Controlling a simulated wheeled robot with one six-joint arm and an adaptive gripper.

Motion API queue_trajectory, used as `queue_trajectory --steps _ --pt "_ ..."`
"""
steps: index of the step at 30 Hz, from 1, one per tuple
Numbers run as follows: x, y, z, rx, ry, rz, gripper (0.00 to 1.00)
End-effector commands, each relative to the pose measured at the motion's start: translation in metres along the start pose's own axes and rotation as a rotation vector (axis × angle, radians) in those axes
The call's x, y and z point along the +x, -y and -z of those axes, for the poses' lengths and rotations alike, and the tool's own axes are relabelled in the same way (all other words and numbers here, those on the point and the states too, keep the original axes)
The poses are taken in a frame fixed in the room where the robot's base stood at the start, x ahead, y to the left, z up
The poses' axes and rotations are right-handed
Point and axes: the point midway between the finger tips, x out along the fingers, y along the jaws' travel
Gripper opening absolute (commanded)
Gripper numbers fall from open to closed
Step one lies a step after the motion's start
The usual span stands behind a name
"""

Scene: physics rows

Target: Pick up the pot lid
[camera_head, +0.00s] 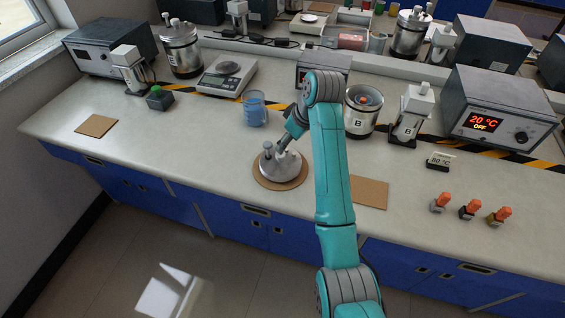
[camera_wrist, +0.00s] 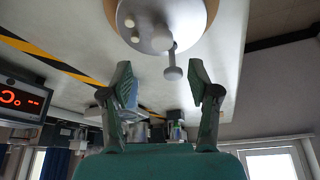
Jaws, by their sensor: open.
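The pot lid (camera_head: 281,169) is a silver-grey disc with upright fittings on top. It lies on a round cork mat (camera_head: 262,183) near the front edge of the bench. In the wrist view the lid (camera_wrist: 150,18) shows at the top, partly cut off, with a rod-like fitting (camera_wrist: 172,60) pointing towards the space between my fingers. My gripper (camera_wrist: 161,82) is open and empty, with a finger on each side and the lid beyond the fingertips. In the head view my gripper (camera_head: 287,145) is close above the lid, partly hidden by my arm.
An open steel pot marked B (camera_head: 358,122) stands behind and right of the lid. A blue beaker (camera_head: 254,110) stands behind the lid. A square cork mat (camera_head: 370,193) lies to the right, another (camera_head: 96,125) at the left.

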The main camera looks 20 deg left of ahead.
Motion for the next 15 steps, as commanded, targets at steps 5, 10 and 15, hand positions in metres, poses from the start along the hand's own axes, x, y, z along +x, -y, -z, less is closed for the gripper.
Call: queue_trajectory --steps 5,10,15 --pt "0.019 0.0 0.0 0.0 0.0 -0.001 0.61" --pt "0.03 0.001 -0.002 0.0 0.001 0.001 0.61" --pt "0.054 0.003 -0.005 -0.001 0.0 0.001 0.61"
